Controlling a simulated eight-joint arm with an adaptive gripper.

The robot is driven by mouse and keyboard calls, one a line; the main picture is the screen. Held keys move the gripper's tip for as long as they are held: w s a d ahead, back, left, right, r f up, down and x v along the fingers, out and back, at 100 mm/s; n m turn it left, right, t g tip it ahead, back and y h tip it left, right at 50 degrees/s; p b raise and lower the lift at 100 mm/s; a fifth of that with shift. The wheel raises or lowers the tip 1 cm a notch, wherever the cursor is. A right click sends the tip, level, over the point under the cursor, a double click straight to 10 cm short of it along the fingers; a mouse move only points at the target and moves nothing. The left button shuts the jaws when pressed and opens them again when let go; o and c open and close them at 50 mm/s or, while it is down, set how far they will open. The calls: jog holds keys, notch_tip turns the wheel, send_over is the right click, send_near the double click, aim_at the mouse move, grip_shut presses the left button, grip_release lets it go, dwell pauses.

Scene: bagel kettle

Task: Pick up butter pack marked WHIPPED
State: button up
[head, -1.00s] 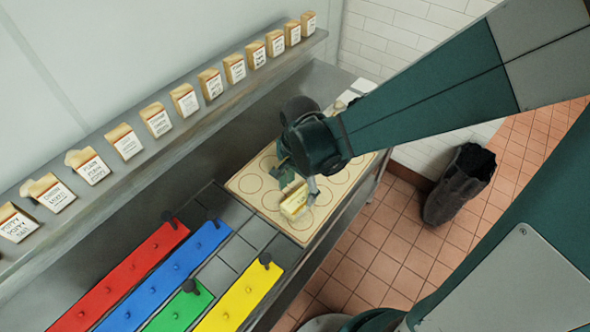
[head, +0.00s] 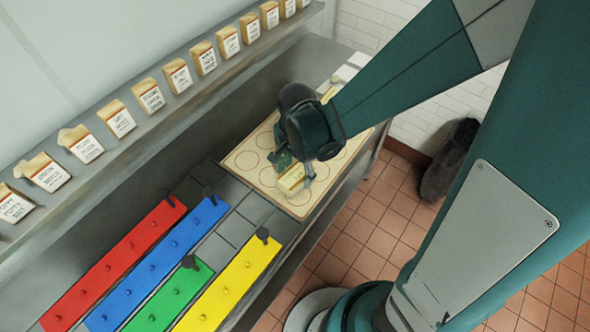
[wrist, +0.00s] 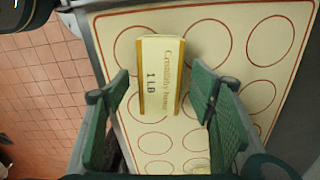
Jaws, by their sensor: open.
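A cream and yellow butter pack (head: 291,180) lies on the cream board with printed circles (head: 298,209). In the wrist view the pack (wrist: 160,62) shows "Creamery butter" and "1 LB" on its facing side; I see no word WHIPPED on it. My gripper (wrist: 162,80) is open, with one green finger pad to the left of the pack and one to the right. Gaps show on both sides of the pack in the picture. The gripper also shows over the pack in the head view (head: 294,165), where the arm partly hides it.
Another yellowish pack (head: 329,93) and white items (head: 345,73) sit at the board's far end. Red (head: 115,262), blue (head: 160,262), green (head: 172,297) and yellow (head: 230,283) strips lie left of the board. A shelf (head: 125,150) of labelled bags runs along the wall.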

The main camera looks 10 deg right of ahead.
aim_at(296, 173)
jog(key=shift+f, duration=0.75)
jog(key=c, duration=1.3)
jog(key=shift+c, duration=0.2)
jog(key=shift+r, duration=0.2)
jog(key=shift+r+p, duration=0.65)
jog(key=shift+r, duration=4.15)
